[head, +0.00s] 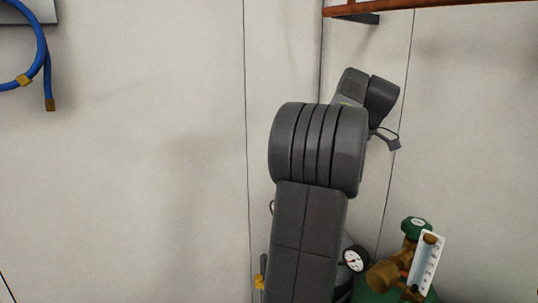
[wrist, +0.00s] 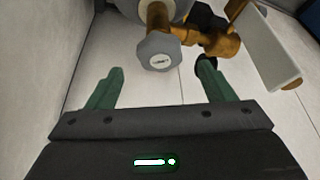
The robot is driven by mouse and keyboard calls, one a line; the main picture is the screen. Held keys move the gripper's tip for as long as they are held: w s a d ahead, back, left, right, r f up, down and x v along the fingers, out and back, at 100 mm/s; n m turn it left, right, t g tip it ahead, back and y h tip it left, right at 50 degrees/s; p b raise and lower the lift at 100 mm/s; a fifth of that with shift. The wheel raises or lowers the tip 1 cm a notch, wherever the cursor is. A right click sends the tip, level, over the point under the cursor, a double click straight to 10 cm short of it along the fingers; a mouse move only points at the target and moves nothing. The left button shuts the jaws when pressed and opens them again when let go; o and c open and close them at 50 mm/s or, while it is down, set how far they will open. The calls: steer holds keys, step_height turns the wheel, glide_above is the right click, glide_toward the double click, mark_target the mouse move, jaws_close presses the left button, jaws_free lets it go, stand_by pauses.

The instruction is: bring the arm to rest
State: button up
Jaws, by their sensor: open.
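My arm rises through the middle of the head view, with its dark grey links against the pale wall. My gripper does not show in the head view. In the wrist view my gripper (wrist: 160,85) is open, with its two green fingers apart and nothing between the tips. Beyond the fingertips, a grey valve knob (wrist: 158,51) sits by a brass fitting (wrist: 218,42). I cannot tell from this view how far off the knob is.
A green-knobbed brass regulator (head: 405,262) and a pressure gauge (head: 354,259) stand at lower right. A blue hose (head: 42,50) hangs at upper left. A reddish beam (head: 430,7) crosses the upper right. The pale wall (head: 130,160) at left is mostly bare.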

steer(key=x, duration=0.5)
steer(key=shift+r, duration=0.1)
